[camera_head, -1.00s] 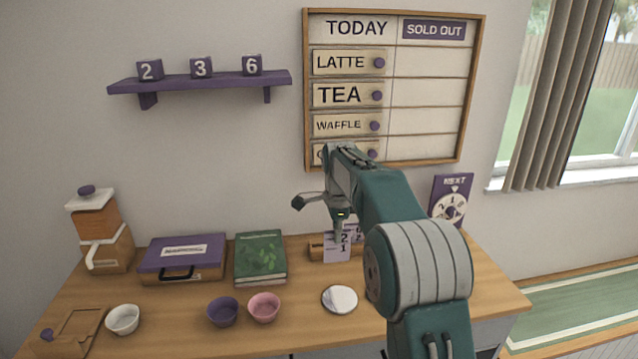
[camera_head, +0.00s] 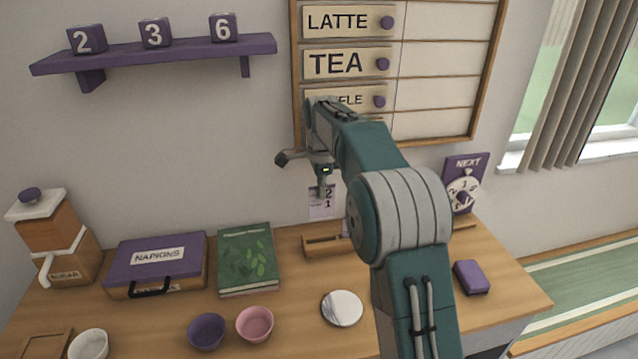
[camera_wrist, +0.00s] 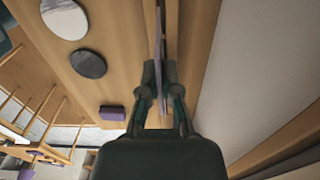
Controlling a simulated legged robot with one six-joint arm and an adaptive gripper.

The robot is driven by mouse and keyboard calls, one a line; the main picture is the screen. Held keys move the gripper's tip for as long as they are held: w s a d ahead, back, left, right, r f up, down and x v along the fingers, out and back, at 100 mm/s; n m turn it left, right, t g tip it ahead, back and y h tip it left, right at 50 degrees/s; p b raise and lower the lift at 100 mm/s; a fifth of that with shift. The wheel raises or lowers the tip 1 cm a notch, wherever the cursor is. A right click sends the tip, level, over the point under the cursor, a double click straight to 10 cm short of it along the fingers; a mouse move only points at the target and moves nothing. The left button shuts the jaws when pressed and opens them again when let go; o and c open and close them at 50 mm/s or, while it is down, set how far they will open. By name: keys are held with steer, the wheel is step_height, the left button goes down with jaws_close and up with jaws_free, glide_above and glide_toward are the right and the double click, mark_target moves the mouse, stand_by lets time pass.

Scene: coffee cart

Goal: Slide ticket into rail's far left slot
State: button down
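A pale lilac ticket (camera_head: 321,207) with dark digits hangs upright below my gripper (camera_head: 324,186), which is shut on its top edge. In the wrist view the ticket (camera_wrist: 159,45) shows nearly edge-on between the two fingers (camera_wrist: 162,100). The wooden rail (camera_head: 322,246) lies on the counter near the wall. The held ticket is above the rail's left part, with a gap between its lower edge and the rail. A sliver of lilac shows at the rail beside my arm, possibly another ticket. My arm hides the rail's middle; its individual slots cannot be made out.
A green book (camera_head: 248,258) and a napkins box (camera_head: 157,264) stand left of the rail. A round pale disc (camera_head: 342,308) lies in front of it. The NEXT dial sign (camera_head: 465,183) and a purple block (camera_head: 471,277) are right of my arm. The menu board (camera_head: 435,95) hangs behind.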

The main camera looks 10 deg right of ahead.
mark_target(321, 210)
steer(key=shift+w+f, duration=0.15)
steer(key=shift+f, duration=3.1)
steer(key=shift+f, duration=1.85)
steer(key=c, duration=0.7)
jaws_free()
steer(key=shift+r, duration=0.1)
